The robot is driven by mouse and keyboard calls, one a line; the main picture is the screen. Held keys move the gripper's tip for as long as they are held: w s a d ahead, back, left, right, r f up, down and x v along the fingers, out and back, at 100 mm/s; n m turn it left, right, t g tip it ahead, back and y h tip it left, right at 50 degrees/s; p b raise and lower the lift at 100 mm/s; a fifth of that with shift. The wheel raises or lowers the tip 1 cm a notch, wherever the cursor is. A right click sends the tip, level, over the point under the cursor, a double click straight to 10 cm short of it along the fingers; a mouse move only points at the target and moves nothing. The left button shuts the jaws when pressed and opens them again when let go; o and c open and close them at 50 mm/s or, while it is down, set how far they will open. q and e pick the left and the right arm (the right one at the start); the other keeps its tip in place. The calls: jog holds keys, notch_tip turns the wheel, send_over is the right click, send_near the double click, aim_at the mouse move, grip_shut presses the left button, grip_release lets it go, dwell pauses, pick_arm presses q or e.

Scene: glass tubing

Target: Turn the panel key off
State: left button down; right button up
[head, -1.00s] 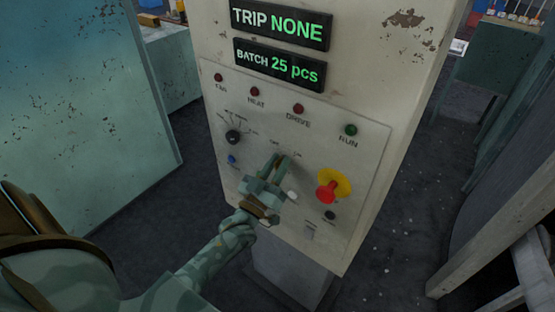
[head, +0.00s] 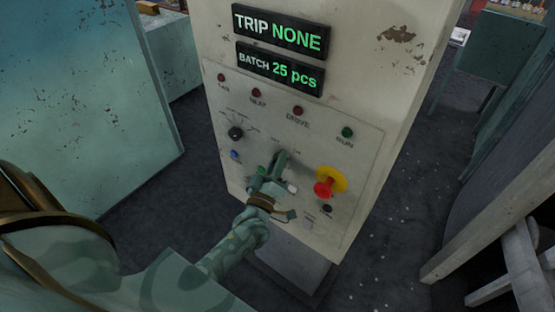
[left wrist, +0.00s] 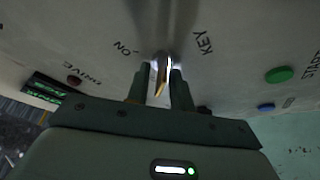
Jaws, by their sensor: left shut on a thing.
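The panel key (left wrist: 161,68) shows in the left wrist view as a narrow, brass-coloured piece against the panel, between the words ON and KEY. My left gripper (left wrist: 159,86) is shut on it, one dark finger on each side. In the head view my left gripper (head: 280,160) reaches the middle of the pale control panel (head: 365,165), its body rolled sideways. There the gripper hides the key and most of its labels, so I cannot read the key's position. My right gripper is not in view.
A red emergency button (head: 325,186) on a yellow collar sits right of my gripper. A black selector knob (head: 235,133), a blue button (head: 235,155) and a green button (head: 262,170) are to its left. A white button (head: 292,188) is close beside it.

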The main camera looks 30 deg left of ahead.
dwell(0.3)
pick_arm(q)
jog(key=c, duration=1.6)
grip_release()
jog(key=b+v, duration=0.3)
jog(key=v, duration=1.3)
jog(key=shift+s, duration=0.2)
